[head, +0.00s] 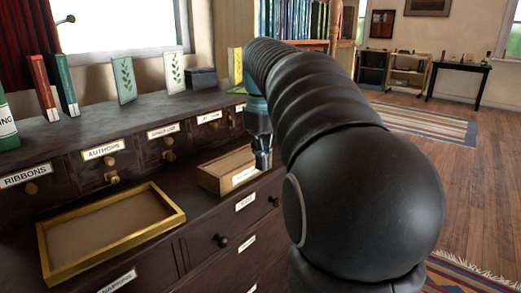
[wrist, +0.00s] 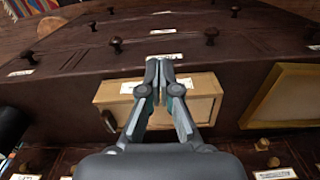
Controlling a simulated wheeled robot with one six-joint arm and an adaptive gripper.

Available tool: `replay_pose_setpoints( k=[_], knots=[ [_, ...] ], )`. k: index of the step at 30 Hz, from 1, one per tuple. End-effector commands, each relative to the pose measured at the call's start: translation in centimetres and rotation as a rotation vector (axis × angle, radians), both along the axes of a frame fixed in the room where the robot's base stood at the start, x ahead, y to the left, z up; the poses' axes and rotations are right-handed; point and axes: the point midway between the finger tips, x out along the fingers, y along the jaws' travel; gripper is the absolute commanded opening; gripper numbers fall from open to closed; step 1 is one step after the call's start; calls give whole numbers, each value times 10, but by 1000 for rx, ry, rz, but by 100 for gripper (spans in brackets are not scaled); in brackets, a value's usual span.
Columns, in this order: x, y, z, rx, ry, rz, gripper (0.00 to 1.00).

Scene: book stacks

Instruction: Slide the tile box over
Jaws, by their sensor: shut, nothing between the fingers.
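A light wooden box with a white label on its front, which I take for the tile box (head: 222,172), sits on the dark cabinet's lower ledge, below the row of small drawers. The label is too small to read. In the wrist view the box (wrist: 208,84) lies under and behind my fingers, which hide its middle. My gripper (head: 263,160) points down at the box's right end in the head view. Its fingertips (wrist: 160,66) are together with nothing between them. I cannot tell whether they touch the box. My arm hides what lies right of it.
A yellow-framed tray (head: 47,246) lies on the same ledge to the left, with a gap between it and the box. Knobbed drawers line the back (head: 104,166). Books (head: 66,84), leaf cards (head: 126,80) and a dark box (head: 201,78) stand on the upper top.

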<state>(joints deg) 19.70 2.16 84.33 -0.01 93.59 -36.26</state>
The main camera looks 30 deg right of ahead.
Motion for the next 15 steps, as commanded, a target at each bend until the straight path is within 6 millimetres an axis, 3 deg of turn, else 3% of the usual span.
replay_pose_setpoints(
  k=[8,15],
  knots=[
    [0,1,-46,1,1,0,0],
    [30,9,-41,-1,-1,1,0]
  ],
)
